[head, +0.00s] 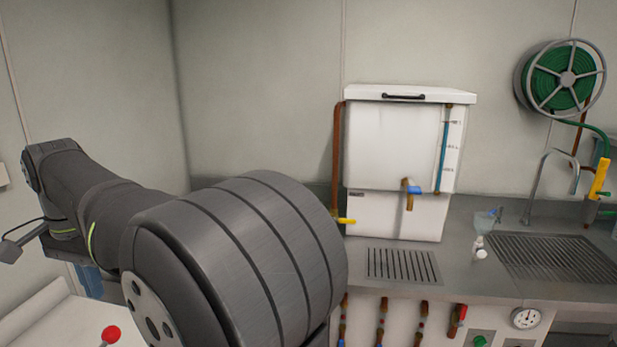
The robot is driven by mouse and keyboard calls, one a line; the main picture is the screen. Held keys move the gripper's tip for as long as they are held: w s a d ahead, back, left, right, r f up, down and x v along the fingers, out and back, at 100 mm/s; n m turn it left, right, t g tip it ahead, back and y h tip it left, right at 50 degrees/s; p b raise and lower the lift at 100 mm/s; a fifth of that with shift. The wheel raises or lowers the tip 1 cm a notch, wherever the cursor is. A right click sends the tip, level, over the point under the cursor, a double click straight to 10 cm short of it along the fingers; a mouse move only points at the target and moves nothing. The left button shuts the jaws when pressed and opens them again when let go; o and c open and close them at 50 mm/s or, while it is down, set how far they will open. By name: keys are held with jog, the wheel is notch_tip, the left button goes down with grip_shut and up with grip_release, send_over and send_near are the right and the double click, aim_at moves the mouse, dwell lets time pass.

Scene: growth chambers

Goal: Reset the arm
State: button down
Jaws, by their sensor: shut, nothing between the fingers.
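My arm (240,245) fills the lower left and middle of the head view. A large dark grey joint is close to the camera, and a slimmer link (105,200) runs back from it to the far left. A small dark part with a thin cable (18,246) sticks out at the left edge. I cannot make out the fingers of my gripper in this view. The arm hides much of the left part of the place.
A white tank (390,140) with a blue-handled tap (411,188) stands on a steel counter (465,262). A green hose reel (565,80) hangs on the wall. A small clear funnel-topped vessel (486,222) stands near the drain grate (560,258). A red knob (111,334) shows lower left.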

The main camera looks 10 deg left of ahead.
aim_at(110, 328)
jog(key=shift+f, duration=3.6)
jog(key=c, duration=0.5)
grip_release()
jog(key=shift+d, duration=0.1)
jog(key=o, duration=0.5)
jog(key=shift+m+g+y, duration=0.3)
jog(key=shift+m+g, duration=0.3)
jog(key=shift+m, duration=0.3)
jog(key=d, duration=0.1)
jog(key=w+d, duration=0.1)
jog(key=d, duration=0.1)
jog(key=w+d, duration=0.1)
jog(key=shift+d+f, duration=0.2)
jog(key=shift+d, duration=0.2)
jog(key=s+d+m+g+y, duration=0.25)
jog(key=d+m+y, duration=0.7)
jog(key=d, duration=0.85)
jog(key=s+a+f+m+h, duration=0.1)
jog(key=s+a+f+h, duration=0.1)
jog(key=a+f, duration=0.4)
jog(key=shift+s+a+f+g, duration=0.2)
jog(key=shift+f+g, duration=0.15)
jog(key=shift+f, duration=0.45)
